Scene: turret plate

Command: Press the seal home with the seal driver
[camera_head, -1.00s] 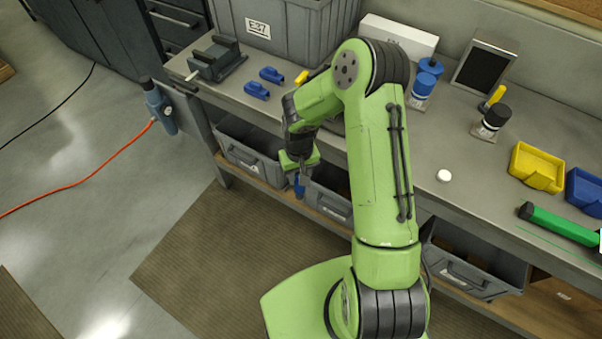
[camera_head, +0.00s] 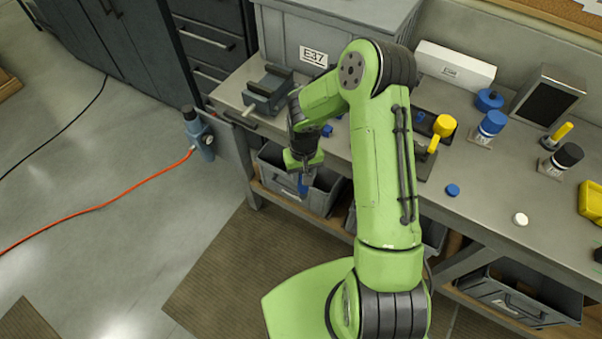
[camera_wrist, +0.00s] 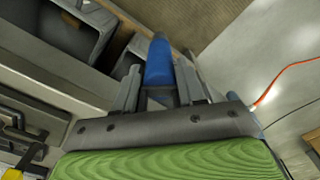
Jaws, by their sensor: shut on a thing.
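My gripper (camera_head: 303,172) points down in front of the bench's near edge, above an open grey bin. It is shut on a blue tool (camera_head: 303,185), which may be the seal driver. In the wrist view the blue tool (camera_wrist: 159,62) sits between the two grey fingers (camera_wrist: 160,92). A dark plate or tray (camera_head: 424,163) on the bench, partly behind my arm, has a yellow round knob (camera_head: 445,125) and a yellow handle (camera_head: 433,145) by it. I cannot tell whether this is the turret plate. I cannot make out the seal for certain; a small blue disc (camera_head: 453,190) lies nearby.
A vise (camera_head: 268,92) and a grey crate (camera_head: 285,50) stand at the bench's left. Blue-capped (camera_head: 492,124) and black-capped (camera_head: 568,155) containers stand right of my arm. A white disc (camera_head: 520,219) lies near the front edge. Bins (camera_head: 300,188) sit below. Floor at left is mostly clear.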

